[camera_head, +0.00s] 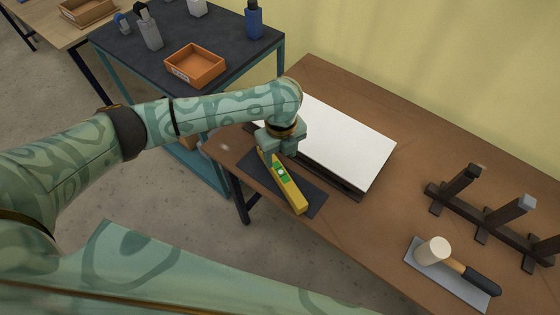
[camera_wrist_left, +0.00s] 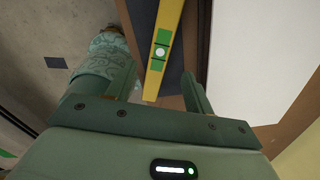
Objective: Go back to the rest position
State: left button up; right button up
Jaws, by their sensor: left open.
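A yellow spirit level (camera_head: 290,190) with a green vial lies on a dark mat (camera_head: 314,198) on the brown workbench, beside the white lightbox panel (camera_head: 345,140). My left gripper (camera_head: 280,150) is at the far end of the level and hides that end. In the left wrist view, its open jaws (camera_wrist_left: 153,92) stand on either side of the yellow level (camera_wrist_left: 165,30), with space to each finger. I cannot tell how high the fingertips are above the mat. My right gripper does not show.
A mallet (camera_head: 433,251) lies on a grey mat (camera_head: 420,270) at the bench's front right, near a dark rack with upright posts (camera_head: 460,187). A dark table (camera_head: 130,60) behind holds an orange tray (camera_head: 195,66) and several bottles. The bench between lightbox and rack is clear.

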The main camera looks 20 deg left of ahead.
pick_arm(q)
notch_tip(320, 180, up, 2)
dwell(0.5)
